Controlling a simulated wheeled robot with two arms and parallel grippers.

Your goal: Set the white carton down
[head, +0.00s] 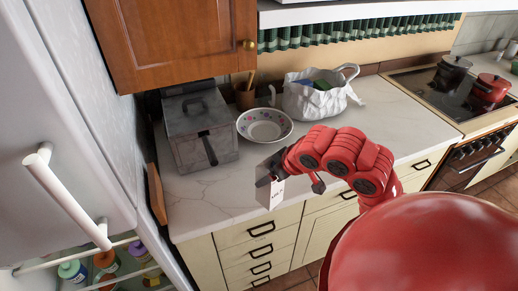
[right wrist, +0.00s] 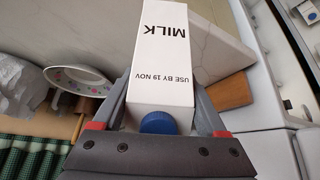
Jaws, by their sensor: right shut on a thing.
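The white milk carton (right wrist: 163,60) with a blue cap (right wrist: 158,122) is between the fingers of my right gripper (right wrist: 163,108), which is shut on it. Its cap end is toward my palm. In the head view the carton (head: 270,196) hangs below my right gripper (head: 268,176), at the front edge of the marble countertop (head: 205,196). I cannot tell whether its base touches the counter. My left gripper is in neither view.
A grey fryer-like box (head: 203,150), a patterned bowl (head: 264,125) and a white bag (head: 315,100) stand toward the back. Pots (head: 488,90) are on the stove at right. An open fridge (head: 60,110) is at left. The counter's front left is clear.

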